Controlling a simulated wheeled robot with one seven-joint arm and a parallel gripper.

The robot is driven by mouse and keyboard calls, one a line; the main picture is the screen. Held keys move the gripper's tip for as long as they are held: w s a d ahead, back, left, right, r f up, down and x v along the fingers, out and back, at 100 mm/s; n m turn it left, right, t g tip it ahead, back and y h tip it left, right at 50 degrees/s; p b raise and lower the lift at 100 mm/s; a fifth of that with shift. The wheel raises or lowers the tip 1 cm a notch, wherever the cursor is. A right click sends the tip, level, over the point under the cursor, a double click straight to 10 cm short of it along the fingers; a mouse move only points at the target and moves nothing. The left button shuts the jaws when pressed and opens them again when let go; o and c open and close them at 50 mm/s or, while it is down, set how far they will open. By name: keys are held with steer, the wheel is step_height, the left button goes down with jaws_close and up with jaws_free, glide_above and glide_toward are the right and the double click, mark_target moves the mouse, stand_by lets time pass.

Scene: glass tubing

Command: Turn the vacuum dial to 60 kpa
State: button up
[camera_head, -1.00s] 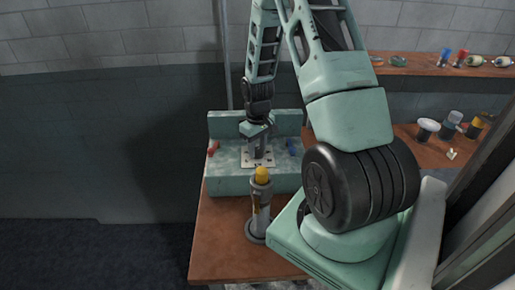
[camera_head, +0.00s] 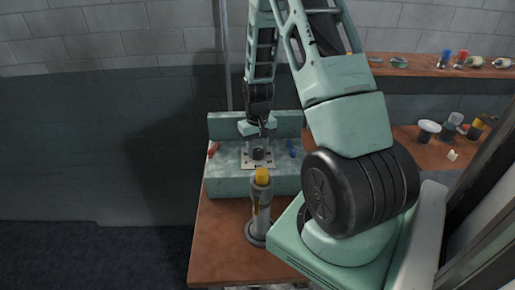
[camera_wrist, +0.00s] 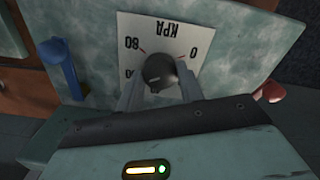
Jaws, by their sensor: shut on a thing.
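The vacuum dial is a dark round knob (camera_wrist: 159,70) on a white scale plate (camera_wrist: 185,30) marked KPA. The plate appears upside down in the wrist view, with 80 on the left and 0 on the right. Another number at the plate's lower left is partly hidden. My gripper (camera_wrist: 161,84) is shut on the knob, one finger on each side. A small pale mark shows at the knob's lower edge; its exact reading cannot be told. In the head view my gripper (camera_head: 258,138) is directly above the knob on the pale green marbled unit (camera_head: 228,184).
A blue lever (camera_wrist: 62,68) and a red lever (camera_wrist: 270,92) flank the plate. A grey stand with a yellow top (camera_head: 262,177) is close in front on the wooden table (camera_head: 225,250). Jars (camera_head: 428,131) and a shelf (camera_head: 410,67) are at the right.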

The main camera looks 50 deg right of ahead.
mark_target(258, 150)
steer(key=o, duration=1)
step_height(258, 150, up, 18)
steer(key=b, duration=0.3)
steer(key=shift+f, duration=0.25)
steer(key=a+f+n, duration=0.1)
steer(key=a+n, duration=0.5)
steer(key=a, duration=1.9)
steer(key=s+a+f+n+b, duration=0.1)
steer(key=s+a+n, duration=0.6)
steer(key=s+a, duration=0.8)
steer(key=shift+s+a+f+y, duration=0.35)
steer(key=shift+s+f, duration=0.55)
steer(key=shift+s, duration=0.2)
